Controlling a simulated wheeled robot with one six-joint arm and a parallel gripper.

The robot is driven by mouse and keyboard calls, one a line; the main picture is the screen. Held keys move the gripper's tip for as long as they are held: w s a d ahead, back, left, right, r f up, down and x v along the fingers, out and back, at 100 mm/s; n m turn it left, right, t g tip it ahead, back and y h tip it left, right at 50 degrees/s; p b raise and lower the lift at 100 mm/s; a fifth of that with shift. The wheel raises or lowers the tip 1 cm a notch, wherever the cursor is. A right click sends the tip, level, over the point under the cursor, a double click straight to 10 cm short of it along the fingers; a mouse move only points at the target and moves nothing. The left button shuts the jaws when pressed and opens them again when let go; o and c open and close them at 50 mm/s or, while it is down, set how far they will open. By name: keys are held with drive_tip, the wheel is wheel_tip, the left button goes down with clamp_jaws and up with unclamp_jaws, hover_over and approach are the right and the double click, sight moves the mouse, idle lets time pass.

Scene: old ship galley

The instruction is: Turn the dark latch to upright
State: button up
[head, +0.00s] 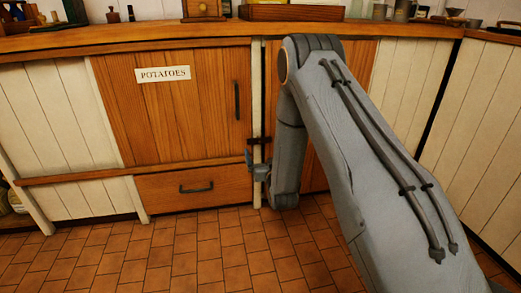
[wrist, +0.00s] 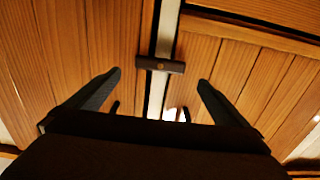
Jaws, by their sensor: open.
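The dark latch (wrist: 160,64) is a short bar lying roughly level across the pale post between two wooden doors in the wrist view. A small round spot marks its middle. In the head view the latch (head: 257,140) shows small beside my arm. My gripper (wrist: 160,79) is open and empty, with one finger to the left of the latch and one to the right. The fingertips look apart from it. In the head view my gripper (head: 256,164) is just below the latch, partly hidden by my arm.
Left of the latch is the potatoes door (head: 165,110) with a dark upright handle (head: 237,100). A drawer (head: 195,187) sits below it. The wooden counter (head: 130,39) above carries boxes and jars. The tiled floor (head: 180,245) in front is clear.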

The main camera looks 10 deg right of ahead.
sight(260, 141)
drive_tip(key=w+b, duration=0.2)
drive_tip(key=w, duration=0.5)
drive_tip(key=shift+w+b, duration=0.2)
drive_tip(key=shift+b, duration=0.1)
drive_tip(key=c, duration=0.9)
